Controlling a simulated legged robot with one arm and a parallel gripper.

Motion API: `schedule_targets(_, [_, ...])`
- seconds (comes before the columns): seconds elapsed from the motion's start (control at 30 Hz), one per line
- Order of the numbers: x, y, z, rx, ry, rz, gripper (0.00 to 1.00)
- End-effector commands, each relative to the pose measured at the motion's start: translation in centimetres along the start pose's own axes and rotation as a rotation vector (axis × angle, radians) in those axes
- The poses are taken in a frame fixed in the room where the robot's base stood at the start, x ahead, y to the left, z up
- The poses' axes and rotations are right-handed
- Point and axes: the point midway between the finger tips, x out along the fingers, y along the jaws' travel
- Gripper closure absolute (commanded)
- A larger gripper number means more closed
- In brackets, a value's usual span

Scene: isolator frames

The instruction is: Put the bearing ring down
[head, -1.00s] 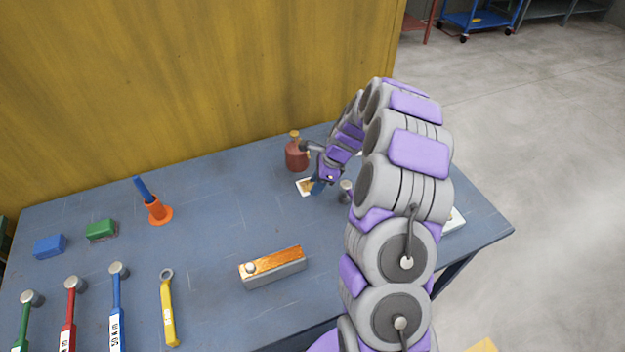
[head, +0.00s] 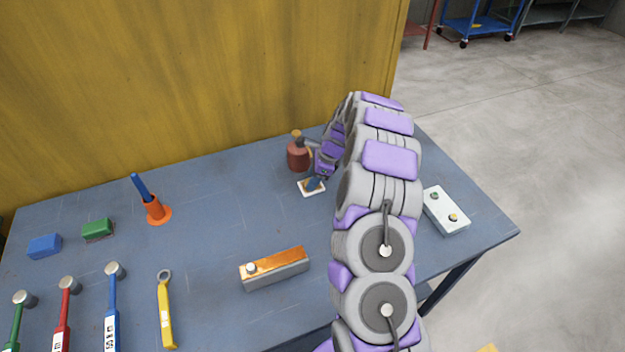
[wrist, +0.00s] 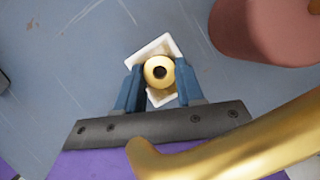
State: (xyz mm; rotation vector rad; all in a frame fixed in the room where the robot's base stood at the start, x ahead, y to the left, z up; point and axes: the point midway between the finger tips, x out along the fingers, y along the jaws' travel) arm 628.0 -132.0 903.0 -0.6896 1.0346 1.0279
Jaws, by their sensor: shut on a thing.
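The brass-coloured bearing ring (wrist: 158,72), with a dark hole in its middle, sits between the blue fingers of my gripper (wrist: 158,82) in the wrist view. My gripper is shut on it. Beneath the ring is a small white square tray (wrist: 158,46), turned at an angle. I cannot tell whether the ring touches the tray. In the head view my gripper (head: 315,183) is low over the white tray (head: 312,193), and its fingers hide the ring.
A dark red oil can (head: 298,157) stands close beside my gripper; its gold spout (wrist: 240,140) crosses the wrist view's foreground. An orange-topped block (head: 274,268), a white box with knobs (head: 446,211) and several tools stand on the blue table (head: 220,225).

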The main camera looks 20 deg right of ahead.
Motion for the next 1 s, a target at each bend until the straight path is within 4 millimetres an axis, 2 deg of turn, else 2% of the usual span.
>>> schedule_targets(0.2, [0.1,0.0,-0.1,0.001,0.0,0.001,0.95])
schedule_targets(0.23, [0.1,0.0,-0.1,0.001,0.0,0.0,0.59])
schedule_targets(0.47, [0.1,0.0,-0.1,0.001,0.001,0.001,0.37])
schedule_targets(0.87, [0.1,0.0,0.0,0.0,0.0,0.001,0.37])
schedule_targets(1.0, [-1.2,0.0,0.0,0.001,0.0,0.0,0.37])
